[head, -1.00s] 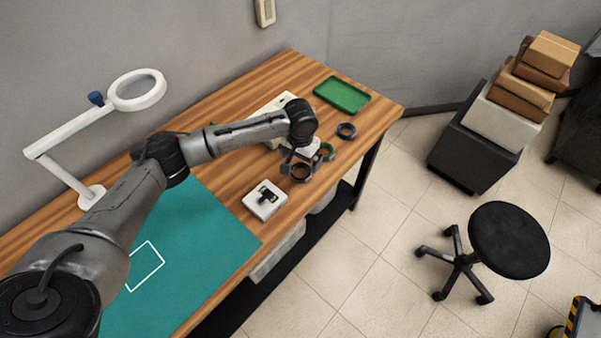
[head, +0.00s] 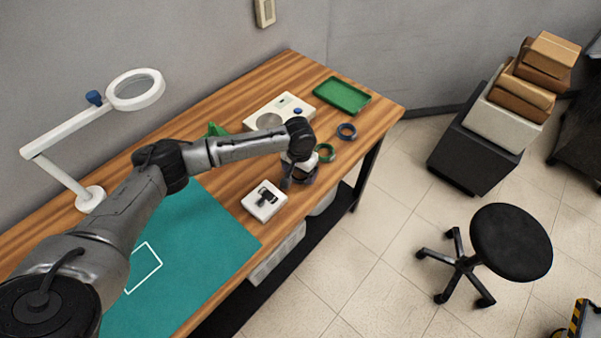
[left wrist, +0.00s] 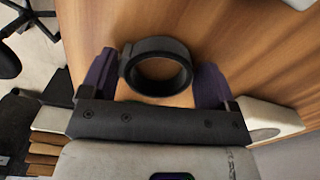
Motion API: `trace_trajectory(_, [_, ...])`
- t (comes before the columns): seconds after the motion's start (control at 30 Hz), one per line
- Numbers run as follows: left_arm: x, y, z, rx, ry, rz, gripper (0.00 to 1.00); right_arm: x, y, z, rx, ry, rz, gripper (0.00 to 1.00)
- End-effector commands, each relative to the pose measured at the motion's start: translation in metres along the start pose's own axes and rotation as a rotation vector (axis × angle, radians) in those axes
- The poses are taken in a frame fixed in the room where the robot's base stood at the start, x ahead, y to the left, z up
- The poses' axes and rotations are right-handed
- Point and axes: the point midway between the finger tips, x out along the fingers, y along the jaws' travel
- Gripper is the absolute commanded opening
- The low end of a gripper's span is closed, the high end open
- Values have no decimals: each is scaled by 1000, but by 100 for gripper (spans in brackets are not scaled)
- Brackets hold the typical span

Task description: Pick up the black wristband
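The black wristband (left wrist: 182,68) lies on the wooden table, ring opening facing up, in the left wrist view. My left gripper (left wrist: 158,80) is open, with one purple finger on each side of the band. The left finger is very close to it; I cannot tell whether either finger touches it. In the head view my left gripper (head: 299,178) is low over the table near its front edge and mostly hides the black wristband. My right gripper is not in view.
A white box with a black part (head: 264,201) sits nearer. A white device (head: 279,110) and a green tray (head: 342,95) stand behind. The table's front edge is close.

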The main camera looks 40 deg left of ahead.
Motion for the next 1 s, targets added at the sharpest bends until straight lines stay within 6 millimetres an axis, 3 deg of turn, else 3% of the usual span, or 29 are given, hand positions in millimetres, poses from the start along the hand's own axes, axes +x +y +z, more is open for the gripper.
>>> trace_trajectory(0.33, [0, 0, 0, 0, 0, 0, 48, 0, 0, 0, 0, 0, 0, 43])
trace_trajectory(0.67, [-4, 0, 0, 0, 1, 1, 47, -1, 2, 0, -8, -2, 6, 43])
trace_trajectory(0.87, [-23, 0, 0, 0, 2, 2, 47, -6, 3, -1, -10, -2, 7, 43])
trace_trajectory(1.0, [-46, 1, -1, 0, 2, 3, 47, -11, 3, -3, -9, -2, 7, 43])
